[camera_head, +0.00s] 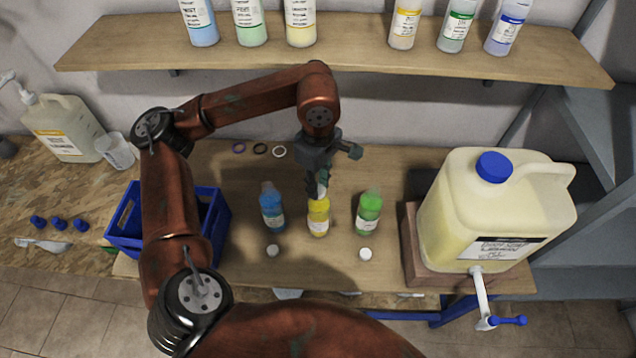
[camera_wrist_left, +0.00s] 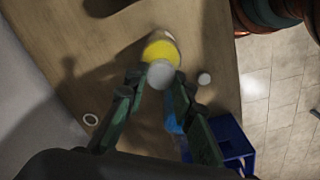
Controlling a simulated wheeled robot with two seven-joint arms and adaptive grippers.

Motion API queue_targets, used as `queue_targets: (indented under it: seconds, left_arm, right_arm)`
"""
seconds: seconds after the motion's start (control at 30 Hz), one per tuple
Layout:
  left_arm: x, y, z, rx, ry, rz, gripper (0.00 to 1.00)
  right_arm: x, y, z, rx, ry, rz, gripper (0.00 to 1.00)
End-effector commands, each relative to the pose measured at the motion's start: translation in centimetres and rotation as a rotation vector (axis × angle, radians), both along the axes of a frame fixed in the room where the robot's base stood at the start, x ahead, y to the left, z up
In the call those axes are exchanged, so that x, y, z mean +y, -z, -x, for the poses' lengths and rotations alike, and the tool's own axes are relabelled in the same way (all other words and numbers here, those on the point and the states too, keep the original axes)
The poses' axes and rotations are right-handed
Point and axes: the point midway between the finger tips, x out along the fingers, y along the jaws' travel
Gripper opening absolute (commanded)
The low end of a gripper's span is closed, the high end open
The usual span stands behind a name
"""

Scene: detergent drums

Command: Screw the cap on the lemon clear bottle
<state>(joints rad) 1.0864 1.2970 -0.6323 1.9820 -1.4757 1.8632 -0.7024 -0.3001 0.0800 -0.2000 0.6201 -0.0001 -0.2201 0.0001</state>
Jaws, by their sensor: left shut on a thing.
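The yellow bottle (camera_head: 318,218), which I take to be the lemon clear one, stands upright on the table between a blue bottle (camera_head: 272,210) and a green bottle (camera_head: 368,212). My left gripper (camera_head: 318,188) points down over it and is shut on a white cap (camera_wrist_left: 160,73). The cap is at the top of the yellow bottle (camera_wrist_left: 162,50) in the left wrist view; I cannot tell whether it is threaded on. The fingers partly hide the bottle's neck in the head view. My right gripper is not in view.
White caps lie in front of the blue bottle (camera_head: 272,251) and the green bottle (camera_head: 366,254). A blue crate (camera_head: 219,222) is at left, a large jug with a tap (camera_head: 490,215) at right. Small rings (camera_head: 260,149) lie behind. A shelf (camera_head: 330,45) with bottles hangs above.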

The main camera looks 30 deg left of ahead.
Motion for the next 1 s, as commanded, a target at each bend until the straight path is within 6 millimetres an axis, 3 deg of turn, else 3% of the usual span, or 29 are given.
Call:
queue_targets:
  seconds: [0.27, 0.73, 1.0]
  left_arm:
    - [0.0, 0.3, 0.0, 0.001, 0.020, 0.000, 0.00]
    - [0.0, 0.5, -0.1, 0.002, 0.416, 0.000, 0.00]
    - [0.0, 0.3, -0.1, 0.003, 0.504, 0.000, 0.00]
  right_arm:
    - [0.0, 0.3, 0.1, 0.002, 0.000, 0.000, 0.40]
    - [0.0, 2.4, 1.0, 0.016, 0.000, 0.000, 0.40]
    - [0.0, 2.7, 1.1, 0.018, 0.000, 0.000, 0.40]
